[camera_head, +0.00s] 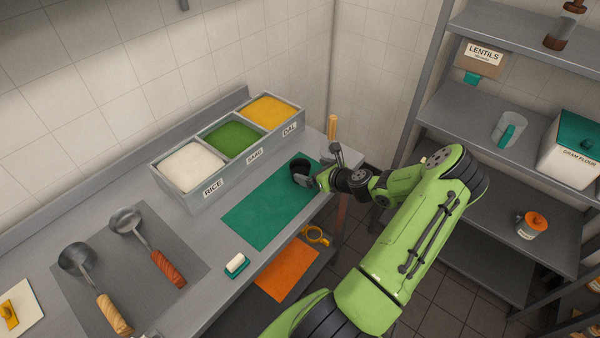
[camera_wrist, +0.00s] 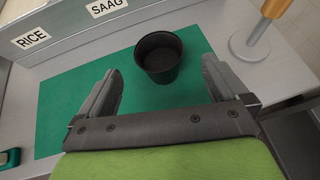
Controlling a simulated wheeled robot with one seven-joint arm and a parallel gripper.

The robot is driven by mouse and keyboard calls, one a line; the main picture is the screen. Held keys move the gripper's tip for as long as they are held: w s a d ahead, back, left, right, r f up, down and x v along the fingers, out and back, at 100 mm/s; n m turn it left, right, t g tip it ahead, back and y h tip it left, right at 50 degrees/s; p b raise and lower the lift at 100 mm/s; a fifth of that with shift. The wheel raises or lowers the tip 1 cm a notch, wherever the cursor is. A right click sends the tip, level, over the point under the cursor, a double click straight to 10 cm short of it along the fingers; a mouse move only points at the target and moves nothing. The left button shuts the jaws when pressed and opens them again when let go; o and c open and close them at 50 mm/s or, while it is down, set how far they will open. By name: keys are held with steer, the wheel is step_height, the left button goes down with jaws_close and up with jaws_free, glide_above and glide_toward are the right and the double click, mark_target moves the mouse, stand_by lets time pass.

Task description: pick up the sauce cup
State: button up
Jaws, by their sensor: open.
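The sauce cup is a small dark, empty-looking cup (camera_head: 299,164) standing upright on the green mat (camera_head: 258,210), near the mat's far right end. In the wrist view the cup (camera_wrist: 158,50) stands ahead of my gripper, on the green mat (camera_wrist: 65,105). My gripper (camera_wrist: 160,68) is open, one finger to each side of the cup's near part, with visible gaps and no contact. How far its tips reach along the cup's height I cannot tell. In the head view my gripper (camera_head: 313,176) is just right of the cup and partly overlaps it.
A grey holder with rice, saag and dal bins (camera_head: 228,145) stands behind the mat. A post with a wooden-coloured top (camera_head: 332,128) stands close right of the cup. Two ladles (camera_head: 150,245) and a white-and-green block (camera_head: 236,265) lie to the left. Shelving (camera_head: 470,110) is at right.

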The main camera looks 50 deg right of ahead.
mark_target(294, 164)
steer(key=x, duration=0.5)
steer(key=shift+r, duration=0.2)
steer(key=shift+c, duration=0.2)
steer(key=shift+c, duration=1.1)
steer(key=c, duration=0.6)
step_height(294, 164, up, 10)
steer(key=shift+p, duration=0.55)
steer(key=shift+r, duration=0.1)
step_height(294, 164, up, 5)
steer(key=p, duration=0.5)
